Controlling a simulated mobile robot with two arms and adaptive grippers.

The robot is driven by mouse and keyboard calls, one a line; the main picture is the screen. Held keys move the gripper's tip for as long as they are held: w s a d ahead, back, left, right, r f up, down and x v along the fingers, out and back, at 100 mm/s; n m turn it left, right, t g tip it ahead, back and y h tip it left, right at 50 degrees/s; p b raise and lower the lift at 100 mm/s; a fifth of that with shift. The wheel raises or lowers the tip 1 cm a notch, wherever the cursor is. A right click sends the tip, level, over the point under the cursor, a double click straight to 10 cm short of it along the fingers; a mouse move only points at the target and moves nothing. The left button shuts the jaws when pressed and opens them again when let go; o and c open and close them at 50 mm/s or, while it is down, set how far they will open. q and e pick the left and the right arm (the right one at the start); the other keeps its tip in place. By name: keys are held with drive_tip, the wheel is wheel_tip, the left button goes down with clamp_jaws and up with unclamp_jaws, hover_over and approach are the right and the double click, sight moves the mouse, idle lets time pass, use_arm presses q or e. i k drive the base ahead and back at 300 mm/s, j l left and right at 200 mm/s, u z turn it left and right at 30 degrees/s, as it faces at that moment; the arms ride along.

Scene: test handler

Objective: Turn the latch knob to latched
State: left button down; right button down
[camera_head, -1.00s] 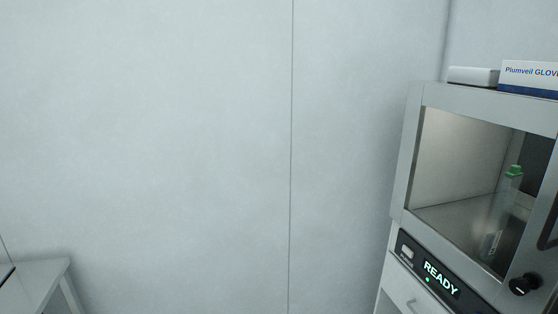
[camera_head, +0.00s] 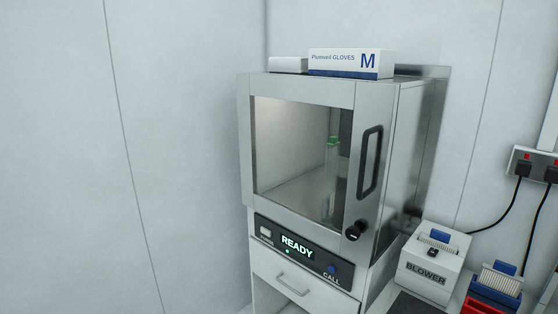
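The latch knob (camera_head: 356,230) is a round black knob with a pale mark, at the lower right of the cabinet door. The mark looks roughly level; I cannot tell which position it stands for. The door (camera_head: 303,160) has a metal frame, a window and a black vertical handle (camera_head: 370,162); it looks shut. Behind the glass stands a clear tube with a green cap (camera_head: 334,141). The panel below the door has a lit display (camera_head: 297,247) reading READY and a blue CALL button (camera_head: 332,269). Neither of my grippers is in view.
A glove box (camera_head: 350,63) and a small white box (camera_head: 288,65) sit on top of the cabinet. To the right are a white BLOWER box (camera_head: 433,262), a red-and-blue container (camera_head: 493,289) and a wall socket (camera_head: 534,165) with black cables. The left side shows bare wall.

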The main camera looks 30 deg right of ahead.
sight(352, 232)
drive_tip(key=z, duration=1.45)
drive_tip(key=i+j+z, duration=0.2)
drive_tip(key=z, duration=1.25)
drive_tip(key=j+z, duration=0.3)
drive_tip(key=j, duration=0.25)
drive_tip(key=j+z, duration=0.35)
drive_tip(key=j, duration=0.25)
drive_tip(key=j+z, duration=0.3)
drive_tip(key=j, duration=0.25)
drive_tip(key=k+j+z, duration=0.15)
drive_tip(key=j+z, duration=0.2)
drive_tip(key=j, duration=0.2)
